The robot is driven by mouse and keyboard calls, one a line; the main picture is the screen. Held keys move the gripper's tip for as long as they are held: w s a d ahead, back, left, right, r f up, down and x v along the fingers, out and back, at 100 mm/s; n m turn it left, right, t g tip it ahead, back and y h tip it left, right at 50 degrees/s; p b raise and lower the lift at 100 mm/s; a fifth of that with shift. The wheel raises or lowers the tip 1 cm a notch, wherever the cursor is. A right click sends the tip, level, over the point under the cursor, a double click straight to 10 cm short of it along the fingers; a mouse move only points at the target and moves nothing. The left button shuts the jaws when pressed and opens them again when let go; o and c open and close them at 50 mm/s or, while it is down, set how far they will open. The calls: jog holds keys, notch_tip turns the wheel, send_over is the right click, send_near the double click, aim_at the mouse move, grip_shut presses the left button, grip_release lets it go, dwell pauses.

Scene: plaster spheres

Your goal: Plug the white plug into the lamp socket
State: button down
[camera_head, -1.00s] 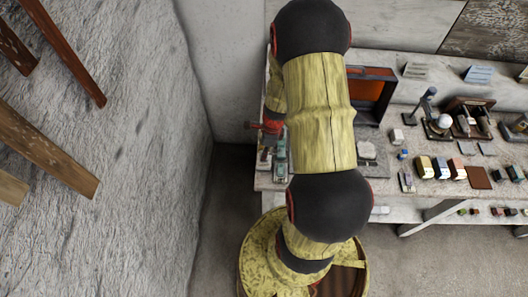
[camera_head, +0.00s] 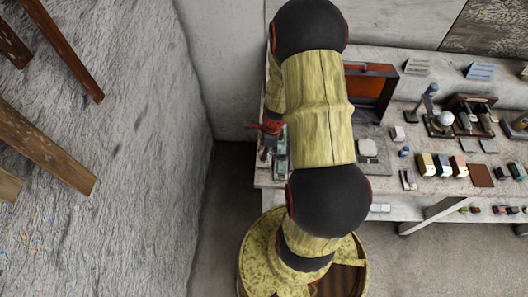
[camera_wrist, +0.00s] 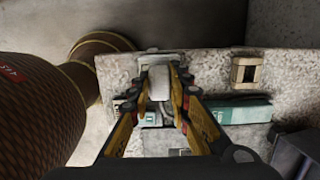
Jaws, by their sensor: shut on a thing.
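In the wrist view my gripper (camera_wrist: 160,92) is shut on a pale white block, which I take to be the white plug (camera_wrist: 159,82). It is held between the two yellow-and-black fingers, over the light bench top. Below it in the picture is a pale grey-green box (camera_wrist: 153,118), partly hidden by the fingers. A tan square frame with a dark opening (camera_wrist: 245,71) lies to the right; I cannot tell whether this or the box is the lamp socket. In the head view my arm hides most of the gripper and the plug.
The bench (camera_head: 405,209) stands against the wall. An open orange-lined case (camera_head: 368,90), a small lamp (camera_head: 430,92), and several coloured blocks stand on it to the right. A long teal box (camera_wrist: 243,112) lies right of the gripper in the wrist view. The rough wall (camera_head: 110,200) rises at left.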

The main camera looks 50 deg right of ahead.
jog(key=c, duration=1.6)
grip_release()
jog(key=shift+r, duration=0.1)
jog(key=shift+r+p, duration=1.9)
jog(key=shift+p, duration=0.15)
